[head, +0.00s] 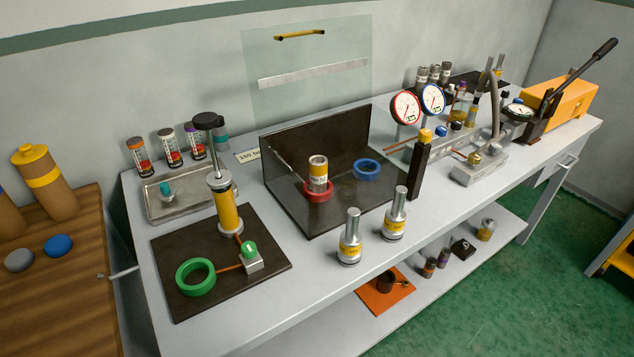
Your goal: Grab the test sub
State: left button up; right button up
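No label that I can read marks the test sub. Two silver stepped cylinders with yellow labels stand upright near the bench's front edge, a left one (350,243) and a right one (395,218). I cannot tell which of these is the test sub. Neither of my grippers is in view.
A yellow hand pump (227,208) and green ring (195,278) are on a dark mat at left. A blue ring (367,170) lies in the box. Gauges (406,107), a black post (418,168) and an orange unit (567,100) stand to the right.

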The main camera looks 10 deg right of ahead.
aim_at(318, 177)
jog(key=k+l+u, duration=0.3)
jog(key=l, duration=0.25)
jog(key=k+l+u, duration=0.15)
jog(key=l+u, duration=0.2)
jog(key=l, duration=0.15)
jog(key=k+l+u, duration=0.3)
jog(key=k+l, duration=0.05)
jog(key=l, duration=0.05)
